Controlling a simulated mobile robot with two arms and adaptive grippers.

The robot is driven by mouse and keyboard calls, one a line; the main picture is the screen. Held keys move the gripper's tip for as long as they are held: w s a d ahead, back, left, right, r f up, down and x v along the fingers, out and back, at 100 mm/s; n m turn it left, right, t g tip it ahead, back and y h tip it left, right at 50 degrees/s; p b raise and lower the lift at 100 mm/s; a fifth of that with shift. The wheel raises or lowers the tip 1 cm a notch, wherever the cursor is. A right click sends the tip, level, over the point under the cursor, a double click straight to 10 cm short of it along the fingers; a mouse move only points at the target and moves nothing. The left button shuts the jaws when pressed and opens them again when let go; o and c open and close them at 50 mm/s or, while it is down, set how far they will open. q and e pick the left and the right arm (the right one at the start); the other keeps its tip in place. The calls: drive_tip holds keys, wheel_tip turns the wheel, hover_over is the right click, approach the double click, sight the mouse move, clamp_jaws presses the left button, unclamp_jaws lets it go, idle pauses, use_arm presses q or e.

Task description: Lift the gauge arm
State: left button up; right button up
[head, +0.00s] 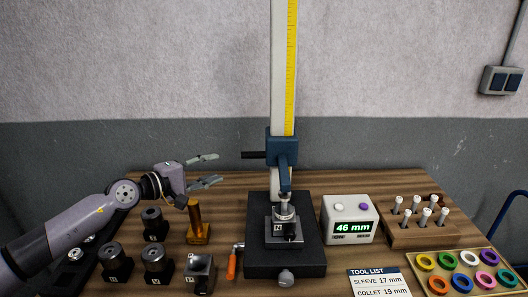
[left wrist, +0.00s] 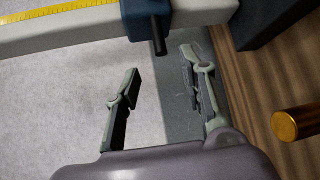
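The gauge arm is a blue carriage (head: 283,149) on a white column (head: 283,70) with a yellow scale. Its black handle (head: 253,155) sticks out to the left. The carriage's tip is down at a metal piece (head: 284,226) on the black base. In the left wrist view the handle (left wrist: 159,35) shows ahead, beyond the fingers, beneath the blue carriage (left wrist: 146,14). My left gripper (head: 212,169) is open and empty, to the left of the handle and apart from it. In the left wrist view its two fingers (left wrist: 163,85) are spread. My right gripper is not in view.
A brass post (head: 195,220) stands just below my left gripper, with several dark holders (head: 155,262) nearby. An orange-handled tool (head: 232,262) lies left of the base. A display box (head: 349,219) reads 46 mm. A pin rack (head: 418,222) and ring tray (head: 458,270) are at right.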

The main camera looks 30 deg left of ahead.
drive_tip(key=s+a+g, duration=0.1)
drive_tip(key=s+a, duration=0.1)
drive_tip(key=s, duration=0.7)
use_arm(q)
approach(247, 156)
drive_tip(key=p+x, duration=0.3)
drive_tip(key=x, duration=0.1)
drive_tip(key=shift+w+r, duration=0.15)
drive_tip(key=shift+w, duration=0.05)
drive_tip(key=p+x, duration=0.1)
drive_tip(key=x, duration=0.5)
drive_tip(key=shift+w+d+f+p, duration=0.15)
drive_tip(key=shift+w+f+p, duration=0.1)
drive_tip(key=shift+p, duration=0.15)
drive_tip(key=shift+w+d, duration=0.15)
drive_tip(key=shift+w, duration=0.3)
drive_tip(key=shift+f, duration=0.1)
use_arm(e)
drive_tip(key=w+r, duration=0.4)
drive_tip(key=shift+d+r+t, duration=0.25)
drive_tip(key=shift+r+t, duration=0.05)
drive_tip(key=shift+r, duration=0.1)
